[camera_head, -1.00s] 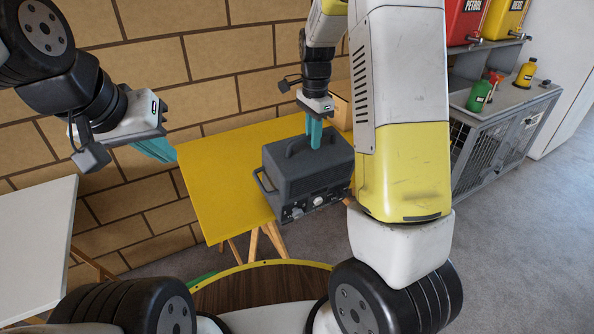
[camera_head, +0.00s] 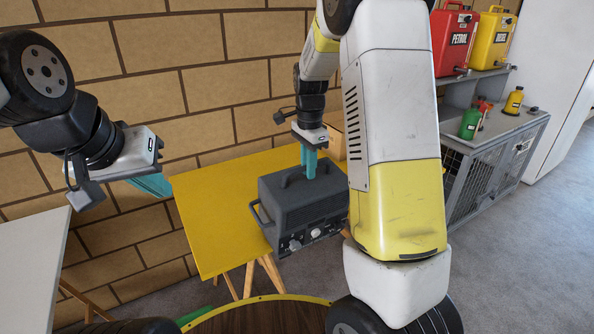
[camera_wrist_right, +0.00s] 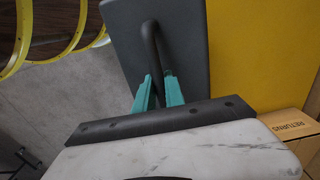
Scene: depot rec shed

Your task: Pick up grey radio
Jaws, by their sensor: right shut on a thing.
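The grey radio (camera_head: 300,206) is a dark grey box with knobs on its front, a side handle and a top handle. In the head view it is at the right front part of the yellow table (camera_head: 215,195), and its front reaches past the table edge. I cannot tell whether its base touches the table. My right gripper (camera_head: 309,172) is above it with teal fingers shut on the top handle. In the right wrist view the fingers (camera_wrist_right: 158,92) are on either side of the handle bar (camera_wrist_right: 152,50). My left gripper (camera_head: 152,184) is empty at the left; its finger gap is unclear.
A cardboard box (camera_head: 336,142) is behind the radio, marked RETURNS in the wrist view (camera_wrist_right: 294,126). A white table (camera_head: 30,245) is at the left. A grey mesh cage (camera_head: 490,165) at the right bears bottles. A round wooden top (camera_head: 265,316) is in front.

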